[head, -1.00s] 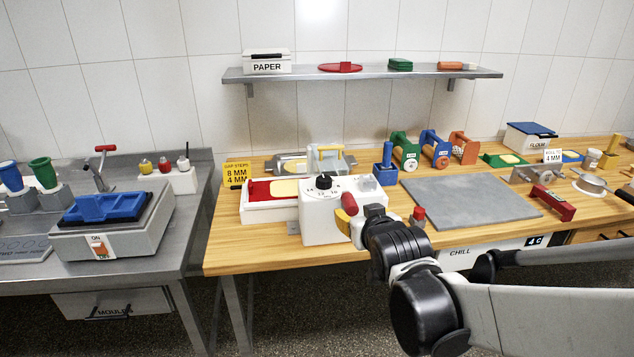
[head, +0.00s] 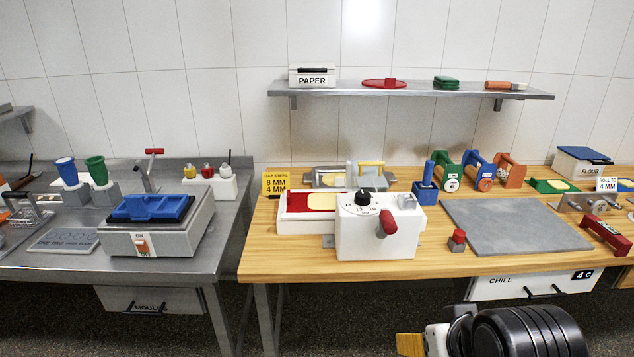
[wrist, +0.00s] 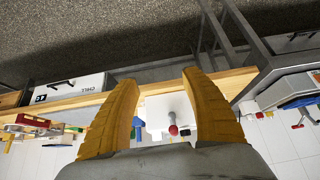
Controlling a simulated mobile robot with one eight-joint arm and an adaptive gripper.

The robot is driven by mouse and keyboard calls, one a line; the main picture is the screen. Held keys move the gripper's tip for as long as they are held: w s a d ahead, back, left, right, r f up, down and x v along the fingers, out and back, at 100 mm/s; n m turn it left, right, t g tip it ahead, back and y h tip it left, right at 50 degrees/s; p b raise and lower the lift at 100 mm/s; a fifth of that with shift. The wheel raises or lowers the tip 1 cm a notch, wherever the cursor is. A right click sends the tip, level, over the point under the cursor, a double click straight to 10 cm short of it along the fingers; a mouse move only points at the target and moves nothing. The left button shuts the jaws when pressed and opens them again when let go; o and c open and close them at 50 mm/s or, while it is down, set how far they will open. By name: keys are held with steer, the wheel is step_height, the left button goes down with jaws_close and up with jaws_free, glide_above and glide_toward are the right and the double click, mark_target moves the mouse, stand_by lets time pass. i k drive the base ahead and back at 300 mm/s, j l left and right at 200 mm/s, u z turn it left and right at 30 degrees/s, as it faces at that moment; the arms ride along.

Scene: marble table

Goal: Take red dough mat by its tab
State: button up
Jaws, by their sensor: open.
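The red dough mat (head: 297,203) lies on the white bed of the dough roller (head: 375,235), at its left. A pale yellow dough sheet (head: 322,202) lies on it. The roller's housing hides the mat's right part, and I cannot make out its tab. My gripper (wrist: 160,82) is open and empty, its two yellow fingers wide apart in the wrist view. In the head view one yellow finger (head: 410,344) shows at the bottom edge, in front of and below the table edge, well apart from the mat. The roller's red handle (wrist: 173,130) shows beyond the fingers in the wrist view.
A grey slab (head: 530,232) and a small red-topped block (head: 457,240) lie right of the roller. A yellow gap-steps sign (head: 276,184) stands behind the mat's left end. A steel bench (head: 225,245) with a blue-topped press (head: 155,225) is at left.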

mark_target(296, 201)
steer(key=i+j, duration=0.65)
steer(key=i, duration=0.15)
steer(key=i+j, duration=0.65)
steer(key=i, duration=0.2)
